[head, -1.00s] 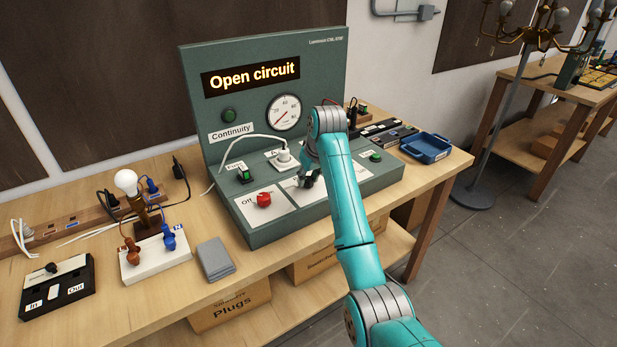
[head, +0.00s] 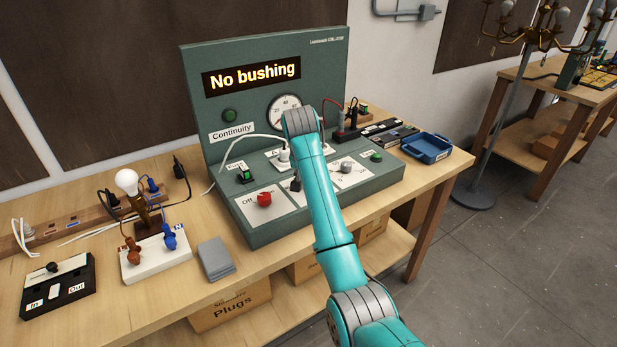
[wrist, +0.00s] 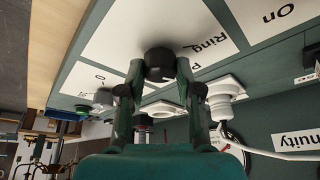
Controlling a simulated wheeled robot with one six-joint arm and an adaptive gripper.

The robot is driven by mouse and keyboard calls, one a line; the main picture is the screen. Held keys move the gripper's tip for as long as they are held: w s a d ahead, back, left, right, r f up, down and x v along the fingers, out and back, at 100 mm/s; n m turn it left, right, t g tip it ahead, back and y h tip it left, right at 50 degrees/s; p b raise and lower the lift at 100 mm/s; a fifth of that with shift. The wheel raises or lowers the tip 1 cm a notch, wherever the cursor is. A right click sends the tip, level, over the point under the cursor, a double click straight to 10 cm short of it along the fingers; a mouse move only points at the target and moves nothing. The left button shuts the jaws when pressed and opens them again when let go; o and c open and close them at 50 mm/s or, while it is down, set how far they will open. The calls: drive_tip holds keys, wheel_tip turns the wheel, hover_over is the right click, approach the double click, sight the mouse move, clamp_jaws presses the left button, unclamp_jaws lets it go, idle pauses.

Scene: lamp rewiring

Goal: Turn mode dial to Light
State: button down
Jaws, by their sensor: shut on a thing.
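The mode dial is a black round knob (wrist: 159,62) on a white card (wrist: 143,30) of the console. In the wrist view the card reads "Ring", with part of another word beginning with P. My gripper (wrist: 159,74) is shut on this dial, one finger on each side. The word "Light" does not show, and I cannot tell where the dial points. In the head view my arm hides most of the gripper and dial. The green console (head: 222,160) has a lit display (head: 252,76) reading "No bushing".
A red knob (head: 264,199) by "Off" is left of the dial, and a grey knob (head: 346,167) is right of it. A white plug (head: 284,154) with a cable stands behind. A bulb (head: 126,182) stands on the bench at left. A blue tray (head: 427,147) lies right.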

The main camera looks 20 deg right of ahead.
drive_tip(key=m+g+h, duration=0.1)
drive_tip(key=m, duration=0.3)
drive_tip(key=shift+a+m, duration=0.1)
drive_tip(key=shift+m, duration=0.2)
drive_tip(key=m, duration=0.2)
drive_tip(key=m+g+h, duration=0.1)
drive_tip(key=shift+w+m+g, duration=0.15)
drive_tip(key=shift+m+g, duration=0.15)
drive_tip(key=shift+m, duration=0.1)
drive_tip(key=m, duration=0.2)
drive_tip(key=m+g, duration=0.1)
drive_tip(key=m, duration=0.1)
drive_tip(key=shift+g+h, duration=0.3)
drive_tip(key=shift+w+m+g, duration=0.1)
drive_tip(key=shift+m+g, duration=0.5)
drive_tip(key=shift+m, duration=1.1)
drive_tip(key=c, duration=0.8)
unclamp_jaws()
drive_tip(key=shift+o, duration=0.2)
